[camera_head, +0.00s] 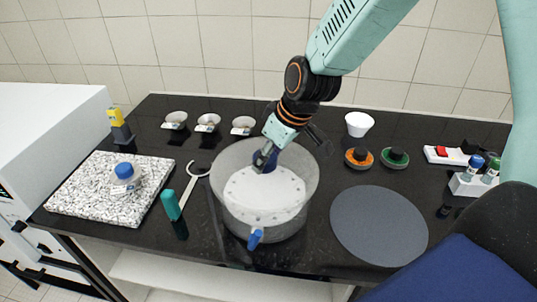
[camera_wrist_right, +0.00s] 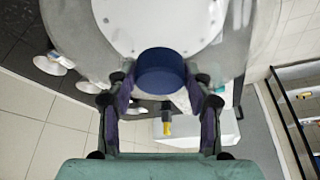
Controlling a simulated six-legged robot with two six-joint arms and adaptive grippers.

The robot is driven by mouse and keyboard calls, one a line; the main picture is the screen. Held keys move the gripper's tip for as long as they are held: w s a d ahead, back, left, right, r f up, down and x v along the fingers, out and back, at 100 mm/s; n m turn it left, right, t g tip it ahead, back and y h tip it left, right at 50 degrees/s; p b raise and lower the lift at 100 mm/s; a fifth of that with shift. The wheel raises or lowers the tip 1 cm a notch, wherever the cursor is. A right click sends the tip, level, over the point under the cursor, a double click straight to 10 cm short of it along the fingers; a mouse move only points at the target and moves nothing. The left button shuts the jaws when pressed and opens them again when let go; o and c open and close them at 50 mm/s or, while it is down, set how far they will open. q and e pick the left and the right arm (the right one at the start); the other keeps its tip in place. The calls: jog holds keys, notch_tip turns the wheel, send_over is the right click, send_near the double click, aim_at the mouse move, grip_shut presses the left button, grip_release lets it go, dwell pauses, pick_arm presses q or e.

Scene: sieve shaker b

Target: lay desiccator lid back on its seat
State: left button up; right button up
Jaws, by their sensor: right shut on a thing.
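The desiccator (camera_head: 266,222) is a clear, round vessel with a white perforated plate inside and a blue tap (camera_head: 255,238) at its front. My right gripper (camera_head: 265,160) comes down from the upper right and is shut on the blue knob (camera_wrist_right: 162,72) of the clear desiccator lid (camera_wrist_right: 85,50). The lid is over the vessel; its edge blends with the vessel's wall, so I cannot tell whether it touches the seat. The perforated plate (camera_wrist_right: 150,20) shows through the lid in the wrist view. My left gripper is not in view.
A bare grey round mat (camera_head: 379,226) lies to the right. A white cup (camera_head: 359,124) and two round pieces (camera_head: 394,158) stand right.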

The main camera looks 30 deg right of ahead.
jog(key=shift+w+f, duration=0.1)
jog(key=shift+f, duration=0.05)
jog(key=shift+w, duration=0.1)
jog(key=o, duration=1.6)
jog(key=shift+s, duration=0.2)
jog(key=shift+o, duration=0.2)
jog(key=shift+w, duration=0.1)
jog(key=shift+r+p, duration=0.85)
jog(key=shift+r, duration=0.15)
jog(key=shift+r+p, duration=2.4)
jog(key=shift+r, duration=0.2)
